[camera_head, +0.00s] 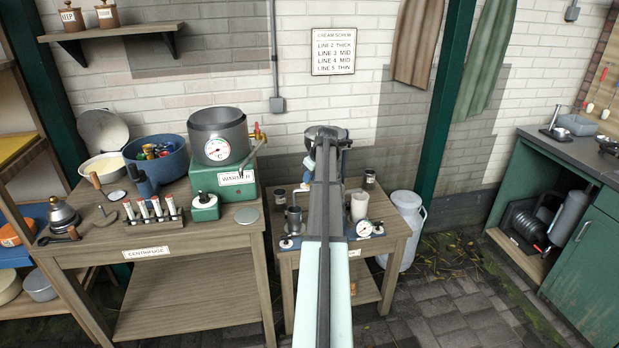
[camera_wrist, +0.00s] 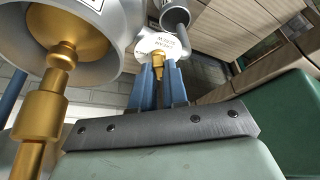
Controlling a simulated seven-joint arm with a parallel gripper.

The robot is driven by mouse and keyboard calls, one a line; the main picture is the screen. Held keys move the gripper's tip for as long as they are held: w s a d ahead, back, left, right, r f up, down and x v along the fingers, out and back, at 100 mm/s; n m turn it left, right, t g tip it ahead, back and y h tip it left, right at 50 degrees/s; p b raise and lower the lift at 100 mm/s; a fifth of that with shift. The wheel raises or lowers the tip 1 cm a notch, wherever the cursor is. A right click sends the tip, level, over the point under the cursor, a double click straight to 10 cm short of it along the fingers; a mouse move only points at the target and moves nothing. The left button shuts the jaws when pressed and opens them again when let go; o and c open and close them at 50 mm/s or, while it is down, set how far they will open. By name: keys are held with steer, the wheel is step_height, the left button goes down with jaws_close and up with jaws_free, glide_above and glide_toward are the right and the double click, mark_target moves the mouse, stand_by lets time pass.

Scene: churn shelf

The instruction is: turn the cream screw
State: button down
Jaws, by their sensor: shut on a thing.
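In the wrist view my gripper (camera_wrist: 161,72) has its two blue fingers closed around a small brass screw (camera_wrist: 158,58). The screw sits in front of a round white plate (camera_wrist: 162,44) with small lettering that I cannot read surely. In the head view the metal separator bowl (camera_head: 327,132) stands on the small wooden table, mostly behind my arm. A wall sign (camera_head: 334,51) headed "CREAM SCREW" lists line 2 thick, lines 3 and 4 mid and line 5 thin.
A large brass fitting (camera_wrist: 62,90) under a metal bowl is close left of my gripper in the wrist view. A white cup (camera_head: 359,207) and a dial gauge (camera_head: 364,229) stand right of my arm. A milk can (camera_head: 407,225) stands on the floor.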

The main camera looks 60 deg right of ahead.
steer(key=c, duration=1.1)
jaws_free()
steer(key=shift+c, duration=0.2)
steer(key=v, duration=1.3)
steer(key=shift+s+r, duration=0.15)
steer(key=shift+r, duration=0.25)
